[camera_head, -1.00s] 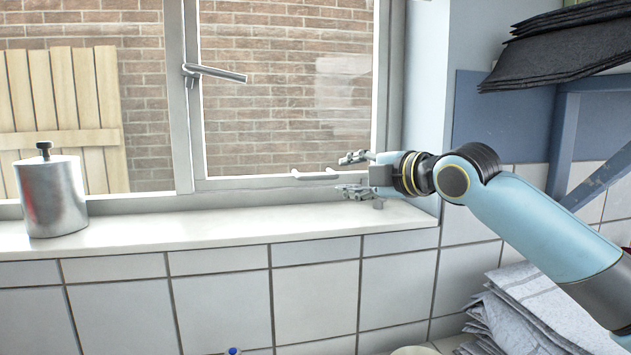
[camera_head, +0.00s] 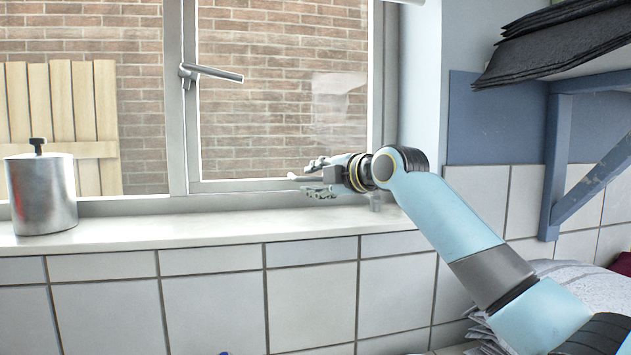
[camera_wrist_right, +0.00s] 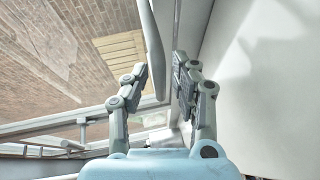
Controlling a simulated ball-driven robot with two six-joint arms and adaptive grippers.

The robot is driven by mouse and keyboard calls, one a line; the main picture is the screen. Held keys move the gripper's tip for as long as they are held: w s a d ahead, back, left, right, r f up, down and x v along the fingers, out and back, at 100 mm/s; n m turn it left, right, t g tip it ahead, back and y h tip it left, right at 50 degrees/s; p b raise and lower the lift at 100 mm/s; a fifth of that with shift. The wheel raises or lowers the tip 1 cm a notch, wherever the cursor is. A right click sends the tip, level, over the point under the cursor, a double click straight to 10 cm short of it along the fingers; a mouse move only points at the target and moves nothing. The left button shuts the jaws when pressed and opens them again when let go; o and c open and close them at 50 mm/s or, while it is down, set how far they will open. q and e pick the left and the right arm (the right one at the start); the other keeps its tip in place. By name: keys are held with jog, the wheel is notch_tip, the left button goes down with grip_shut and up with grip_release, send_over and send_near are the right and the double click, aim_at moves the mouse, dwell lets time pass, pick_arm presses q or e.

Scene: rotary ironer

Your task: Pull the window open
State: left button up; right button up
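The window (camera_head: 285,187) has a brick wall behind its glass. A grey lever handle (camera_head: 212,73) sits on the left upright of its right pane and points right. A small pale bar handle (camera_head: 302,178) is on the bottom rail of that pane. My right gripper (camera_head: 311,177) is open at the bar, one finger above and one below it, and hides part of it. In the right wrist view the open fingers (camera_wrist_right: 160,72) have a pale bar (camera_wrist_right: 153,45) between them; contact is unclear. My left gripper is not in view.
A small grey peg (camera_head: 375,200) is on the sill near my right wrist. A blue shelf bracket (camera_head: 560,150) and dark folded cloths (camera_head: 560,45) are at the right.

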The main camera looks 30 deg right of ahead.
grip_shut()
jog(key=shift+w+a, duration=0.1)
jog(key=shift+w, duration=0.2)
jog(key=w+m+h, duration=0.1)
jog(key=w+m+h+p, duration=0.1)
jog(key=w, duration=0.1)
jog(key=w+h+p, duration=0.1)
jog(key=shift+w+a+m+h, duration=0.2)
jog(key=shift+a+m+h, duration=0.1)
jog(key=shift+m, duration=0.1)
jog(key=shift+w+d+m+h, duration=0.1)
jog(key=shift+w+m+h, duration=0.25)
jog(key=shift+w, duration=0.2)
